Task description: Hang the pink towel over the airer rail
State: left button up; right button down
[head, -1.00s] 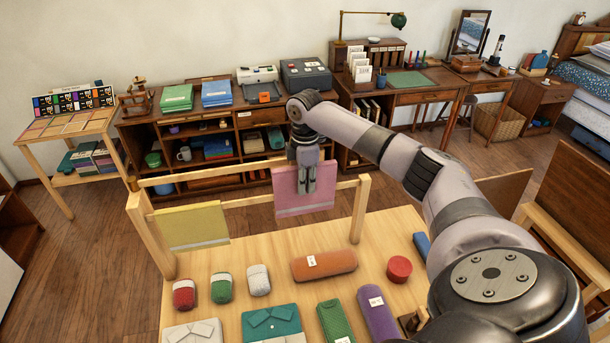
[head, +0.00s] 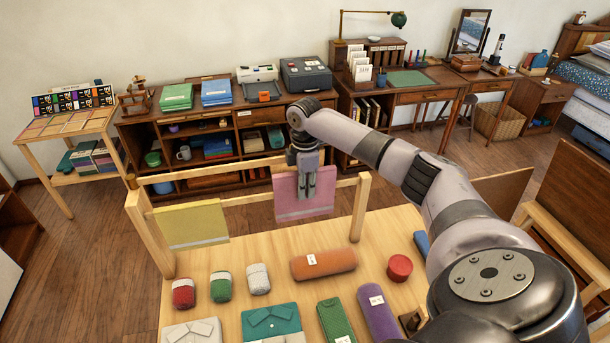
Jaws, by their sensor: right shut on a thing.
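The pink towel (head: 288,204) hangs as a flat panel at the wooden airer, right of its middle. It covers part of the front airer rail (head: 250,198), and its top edge stands above that rail's line. I cannot tell whether it rests on the rail or has a part behind it. My right gripper (head: 307,194) points down in front of the towel, shut on it. The gripper hides part of the towel's upper right. My left gripper is not in view.
A yellow towel (head: 193,224) hangs on the rail's left part. On the table are an orange roll (head: 323,264), a red round thing (head: 399,268) and several bundles and folded cloths. Wooden posts (head: 359,208) bound the airer. Bare rail lies between the towels.

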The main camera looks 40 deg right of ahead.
jog(key=shift+f+b, duration=0.8)
jog(key=shift+f, duration=1.6)
jog(key=c, duration=1.5)
grip_release()
jog(key=shift+r, duration=0.1)
notch_tip(320, 180, up, 12)
jog(key=shift+f, duration=0.1)
